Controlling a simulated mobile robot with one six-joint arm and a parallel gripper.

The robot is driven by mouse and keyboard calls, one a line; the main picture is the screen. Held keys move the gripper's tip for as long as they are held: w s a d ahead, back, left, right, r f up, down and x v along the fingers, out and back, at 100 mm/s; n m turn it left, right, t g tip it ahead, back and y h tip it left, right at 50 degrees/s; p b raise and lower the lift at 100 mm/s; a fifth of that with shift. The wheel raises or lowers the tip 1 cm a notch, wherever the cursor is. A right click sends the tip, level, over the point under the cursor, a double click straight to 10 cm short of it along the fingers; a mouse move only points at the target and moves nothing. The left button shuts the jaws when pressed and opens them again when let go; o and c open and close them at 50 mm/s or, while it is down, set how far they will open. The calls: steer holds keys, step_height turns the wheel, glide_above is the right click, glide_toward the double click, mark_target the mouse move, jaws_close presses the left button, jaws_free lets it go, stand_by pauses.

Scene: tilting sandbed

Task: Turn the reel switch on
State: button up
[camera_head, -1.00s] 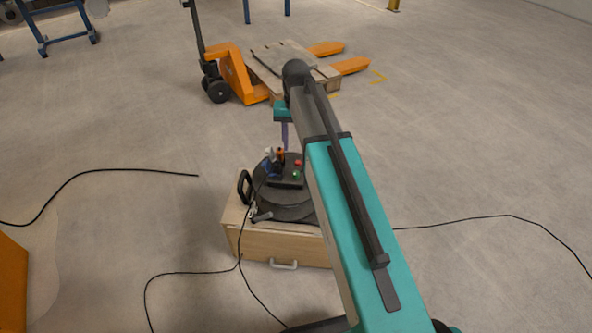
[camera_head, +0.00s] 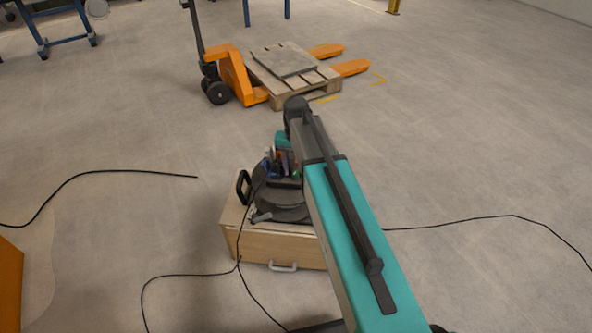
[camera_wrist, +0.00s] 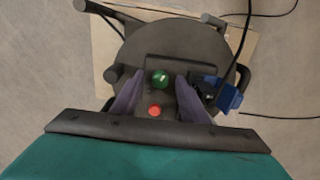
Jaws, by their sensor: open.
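The cable reel (camera_head: 279,203) is dark and round and sits on a wooden box. In the wrist view the reel (camera_wrist: 185,45) fills the middle, with a dark switch plate that carries a green button (camera_wrist: 161,78) and a red button (camera_wrist: 155,110). My gripper (camera_wrist: 157,82) is open above the plate, its two purple fingers on either side of the buttons. The green button lies between the fingertips. I cannot tell whether the fingers touch the plate. In the head view my arm and wrist partly hide the switch area.
A blue plug (camera_wrist: 228,95) with a black cable is beside the right finger. The wooden box (camera_head: 272,246) has a grey handle. Black cables (camera_head: 190,274) run over the floor. An orange pallet jack (camera_head: 236,76) with a pallet stands behind on open floor.

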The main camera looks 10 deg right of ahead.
steer(key=shift+f, duration=0.1)
steer(key=shift+c, duration=0.4)
jaws_close()
steer(key=shift+d+m+p, duration=0.1)
steer(key=shift+m+p, duration=0.4)
steer(key=shift+p, duration=0.35)
steer(key=shift+r+m+p, duration=0.25)
steer(key=shift+m+p, duration=0.35)
steer(key=shift+p, duration=0.1)
steer(key=shift+m+p, duration=1.2)
steer(key=shift+p, duration=0.05)
steer(key=m+p, duration=0.3)
steer(key=m, duration=0.1)
steer(key=shift+f+m+p, duration=0.2)
steer(key=shift+m+p, duration=0.75)
steer(key=shift+m, duration=0.75)
